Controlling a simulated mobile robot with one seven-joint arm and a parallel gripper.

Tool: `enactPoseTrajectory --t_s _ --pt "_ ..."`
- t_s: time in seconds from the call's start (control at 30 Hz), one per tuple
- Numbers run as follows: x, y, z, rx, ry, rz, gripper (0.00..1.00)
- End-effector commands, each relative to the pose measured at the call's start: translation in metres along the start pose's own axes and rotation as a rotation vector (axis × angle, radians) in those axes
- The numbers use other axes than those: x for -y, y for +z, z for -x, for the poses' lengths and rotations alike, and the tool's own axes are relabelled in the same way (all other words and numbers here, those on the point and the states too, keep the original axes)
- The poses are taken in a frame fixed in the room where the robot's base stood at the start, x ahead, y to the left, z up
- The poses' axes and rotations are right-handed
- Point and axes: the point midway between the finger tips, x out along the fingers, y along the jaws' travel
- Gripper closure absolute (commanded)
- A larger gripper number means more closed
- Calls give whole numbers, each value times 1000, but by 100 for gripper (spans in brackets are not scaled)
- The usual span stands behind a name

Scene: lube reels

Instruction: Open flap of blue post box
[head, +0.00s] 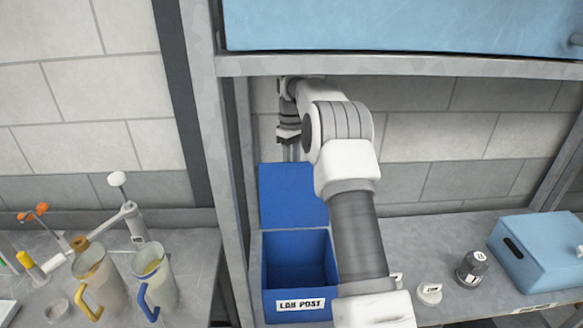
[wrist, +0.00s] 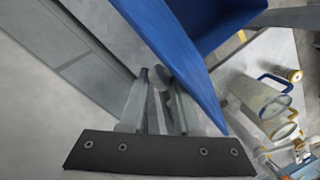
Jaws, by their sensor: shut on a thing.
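The blue post box (head: 283,262), labelled LAB POST, stands on the bench below my arm. Its flap (head: 290,196) stands raised at the back, and the box mouth is open, showing the dark blue inside. In the wrist view the flap (wrist: 178,55) is a long blue panel beside the fingers, with part of the box (wrist: 228,22) beyond it. My gripper (head: 290,152) is at the top of the raised flap. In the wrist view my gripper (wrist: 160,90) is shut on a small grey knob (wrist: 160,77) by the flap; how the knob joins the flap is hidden.
A grey frame post (head: 215,150) rises left of the box, and a blue cabinet (head: 400,25) hangs above. Jugs (head: 150,275) stand on the left bench. A dark-topped weight (head: 471,267) and a light blue case (head: 540,250) stand to the right. The wall is close behind.

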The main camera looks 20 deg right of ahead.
Motion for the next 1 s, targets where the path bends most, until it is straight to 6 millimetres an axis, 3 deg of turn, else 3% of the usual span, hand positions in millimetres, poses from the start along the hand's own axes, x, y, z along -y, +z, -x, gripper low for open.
enactPoseTrajectory --t_s 0.03,0.1,0.13,0.3,1.0 --pt "-11 4 -6 4 18 -13 100" --pt "-11 4 -6 4 18 -12 100" --pt "-11 4 -6 4 18 -12 64" --pt "-10 4 -7 5 17 -11 33" --pt "-5 1 -3 0 11 -3 33"
